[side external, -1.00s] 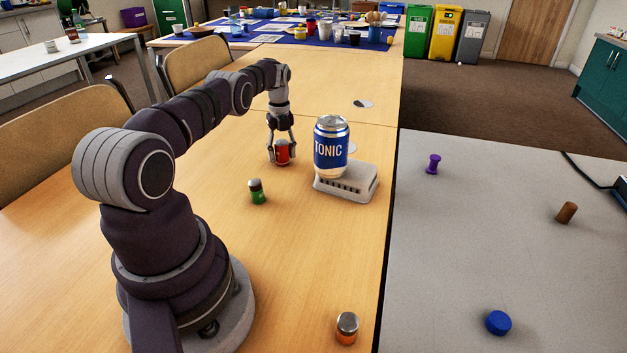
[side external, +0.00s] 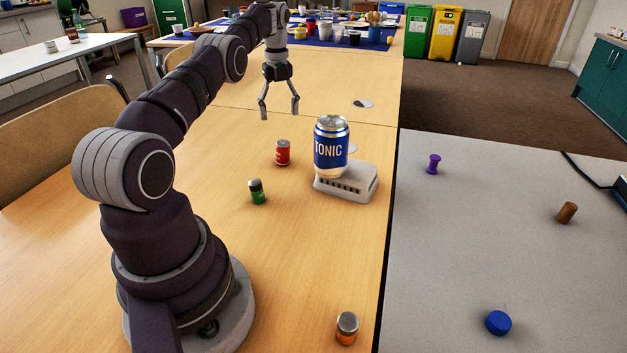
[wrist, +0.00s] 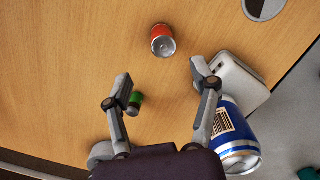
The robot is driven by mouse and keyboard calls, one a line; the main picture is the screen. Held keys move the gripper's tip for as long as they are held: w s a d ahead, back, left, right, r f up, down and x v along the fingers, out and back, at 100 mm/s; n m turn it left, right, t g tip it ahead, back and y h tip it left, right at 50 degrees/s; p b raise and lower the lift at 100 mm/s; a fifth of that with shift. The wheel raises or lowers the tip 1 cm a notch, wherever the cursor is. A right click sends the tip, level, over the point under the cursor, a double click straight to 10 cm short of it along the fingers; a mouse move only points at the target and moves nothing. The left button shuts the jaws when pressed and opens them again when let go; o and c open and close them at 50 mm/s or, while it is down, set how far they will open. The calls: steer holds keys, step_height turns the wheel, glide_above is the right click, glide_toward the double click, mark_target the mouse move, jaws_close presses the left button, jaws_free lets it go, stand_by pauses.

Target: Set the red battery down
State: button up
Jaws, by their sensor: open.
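The red battery (side external: 283,153) stands upright on the wooden table, left of the blue tonic can. It also shows from above in the wrist view (wrist: 163,42), beyond my fingertips and apart from them. My gripper (side external: 279,114) is open and empty, raised above the table behind the battery in the side view. Its spread fingers also show in the wrist view (wrist: 158,88), with nothing between them touching either finger.
A green battery (side external: 257,192) stands nearer my base, and an orange one (side external: 347,328) near the front. The tonic can (side external: 331,147) stands on a white box (side external: 351,187). A grey table (side external: 460,240) adjoins at right, holding a purple pin, a brown cork and a blue cap.

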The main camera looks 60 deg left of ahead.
steer(key=shift+d+r, duration=0.1)
steer(key=shift+r, duration=0.5)
steer(key=w+d+r+n+t, duration=0.2)
steer(key=d+r+n+t, duration=0.1)
steer(key=d+r+n, duration=1.05)
steer(key=s+d+f+n+t, duration=0.1)
steer(key=s+d+f+n, duration=0.1)
steer(key=s+d, duration=0.4)
steer(key=s+d+f+n+t, duration=0.1)
steer(key=s+d+f+n, duration=0.2)
steer(key=s+d, duration=0.3)
steer(key=shift+d+f+n+t+h, duration=0.35)
steer(key=shift+d+n, duration=0.3)
steer(key=shift+d, duration=0.35)
steer(key=shift+s+r, duration=0.1)
